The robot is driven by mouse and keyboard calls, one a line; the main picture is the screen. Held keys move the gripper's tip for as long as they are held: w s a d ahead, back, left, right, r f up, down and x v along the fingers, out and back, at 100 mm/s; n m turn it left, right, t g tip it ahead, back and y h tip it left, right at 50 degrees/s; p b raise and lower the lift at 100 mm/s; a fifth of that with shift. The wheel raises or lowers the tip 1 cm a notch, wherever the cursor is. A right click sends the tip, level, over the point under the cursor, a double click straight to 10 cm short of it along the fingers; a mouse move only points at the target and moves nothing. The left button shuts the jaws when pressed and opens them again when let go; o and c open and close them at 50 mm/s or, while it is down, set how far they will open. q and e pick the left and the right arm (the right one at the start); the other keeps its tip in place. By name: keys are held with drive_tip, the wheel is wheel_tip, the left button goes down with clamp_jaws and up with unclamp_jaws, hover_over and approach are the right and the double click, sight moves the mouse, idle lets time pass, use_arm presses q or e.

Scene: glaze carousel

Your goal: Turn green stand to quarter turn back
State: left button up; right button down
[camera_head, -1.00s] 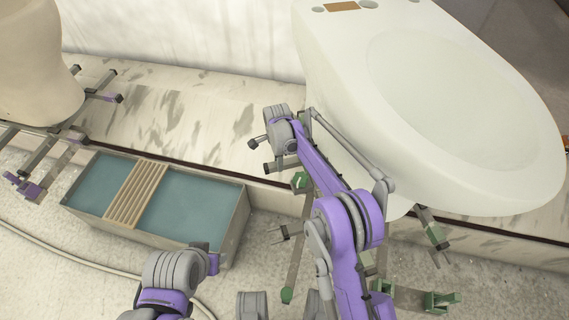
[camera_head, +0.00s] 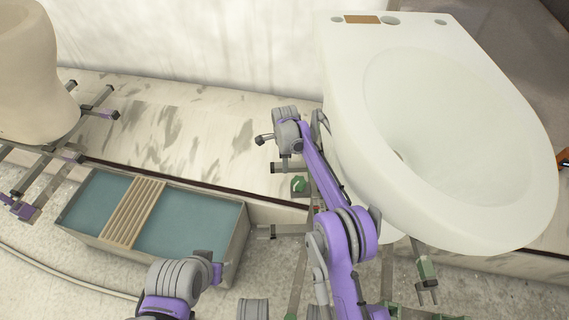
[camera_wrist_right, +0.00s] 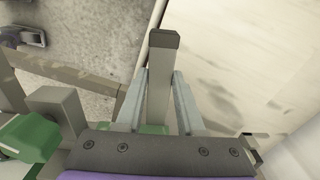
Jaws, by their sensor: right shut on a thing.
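The green stand shows by its green blocks (camera_head: 298,185) and grey bars under a large white toilet-shaped piece (camera_head: 450,130). My right arm reaches up to the stand's left end, beside the piece. In the right wrist view my right gripper (camera_wrist_right: 160,76) is shut on a grey bar (camera_wrist_right: 163,55) with a dark cap, one finger on each side. A green block (camera_wrist_right: 30,137) of the stand shows at the lower left there. The middle of the stand is hidden by the piece and my arm. My left gripper cannot be made out.
A basin of blue-green liquid (camera_head: 190,222) with a wooden slatted rack (camera_head: 132,212) stands at the left. A beige piece (camera_head: 35,75) sits on a purple-marked stand (camera_head: 22,208) at the far left. A pale ledge (camera_head: 150,130) runs along the wall behind.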

drive_tip(key=c, duration=0.5)
unclamp_jaws()
wheel_tip(320, 180, up, 11)
drive_tip(key=shift+f+p, duration=0.1)
drive_tip(key=shift+p, duration=1.15)
drive_tip(key=shift+c, duration=0.2)
